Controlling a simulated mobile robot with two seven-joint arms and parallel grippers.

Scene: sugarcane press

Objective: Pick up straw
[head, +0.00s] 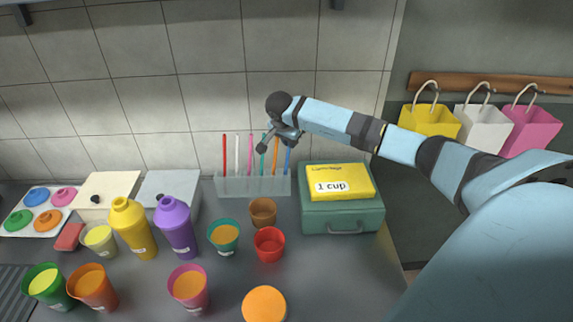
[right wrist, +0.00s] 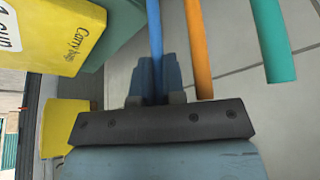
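A clear straw holder (head: 252,185) stands against the tiled wall with red, white, pink, green, orange and blue straws upright in a row. The blue straw (head: 288,160) is at the right end, its lower part still at the holder. My right gripper (head: 287,139) is at the top of the blue straw. In the right wrist view, the fingers of my right gripper (right wrist: 157,80) are close together on both sides of the blue straw (right wrist: 154,30). The orange straw (right wrist: 196,50) and green straw (right wrist: 270,40) stand beside it, outside the fingers. My left gripper is not in view.
A green box (head: 342,215) with a yellow "1 cup" card (head: 340,182) stands close to the right of the holder. Brown (head: 263,211) and red (head: 269,244) cups stand in front. Yellow (head: 132,228) and purple (head: 176,227) bottles stand left. Paper bags (head: 483,128) hang at right.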

